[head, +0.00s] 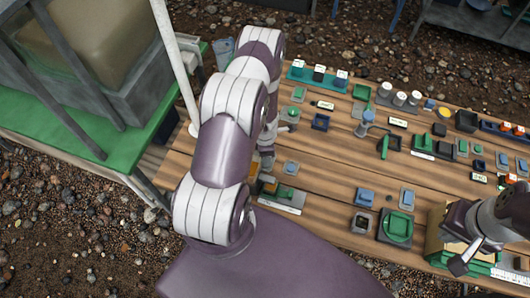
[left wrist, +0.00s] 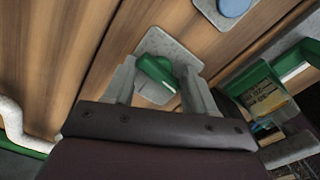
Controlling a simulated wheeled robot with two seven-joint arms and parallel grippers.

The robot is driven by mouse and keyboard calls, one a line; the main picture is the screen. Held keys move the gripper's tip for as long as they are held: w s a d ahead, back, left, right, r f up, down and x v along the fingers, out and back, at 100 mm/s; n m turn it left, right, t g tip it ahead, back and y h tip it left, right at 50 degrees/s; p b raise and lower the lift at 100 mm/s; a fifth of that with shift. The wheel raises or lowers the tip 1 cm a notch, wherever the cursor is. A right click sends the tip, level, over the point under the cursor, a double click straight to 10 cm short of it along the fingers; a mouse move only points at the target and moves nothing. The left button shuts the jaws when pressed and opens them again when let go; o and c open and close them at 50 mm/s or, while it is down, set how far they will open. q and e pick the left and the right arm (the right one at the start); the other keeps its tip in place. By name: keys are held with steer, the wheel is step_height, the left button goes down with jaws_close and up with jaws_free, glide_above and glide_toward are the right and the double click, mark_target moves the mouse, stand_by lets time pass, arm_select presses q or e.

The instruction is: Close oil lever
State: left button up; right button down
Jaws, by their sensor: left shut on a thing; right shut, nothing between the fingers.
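In the left wrist view a green lever handle (left wrist: 157,72) stands on a grey plate (left wrist: 150,94) fixed to the wooden bench. My left gripper (left wrist: 158,84) has its two fingers on either side of this handle and is shut on it. No label shows on the plate in this view. In the head view my left arm hides most of this spot, and the left fingertips are not clear there. My right gripper (head: 462,262) is shut and empty at the lower right, above or beside a green and tan box (head: 437,245).
The wooden bench (head: 325,205) carries several small switches, knobs and levers. A blue button (head: 290,168) and a green and yellow device (head: 278,189) sit close to my left gripper. A white pole (head: 176,65) and a green-edged stand (head: 120,150) are at the left.

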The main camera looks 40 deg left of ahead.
arm_select(q)
steer(key=shift+n, duration=0.6)
steer(key=shift+w, duration=0.1)
steer(key=o, duration=1)
steer(key=shift+r, duration=0.1)
steer(key=shift+r, duration=0.3)
step_height(320, 180, up, 12)
steer(key=p, duration=0.6)
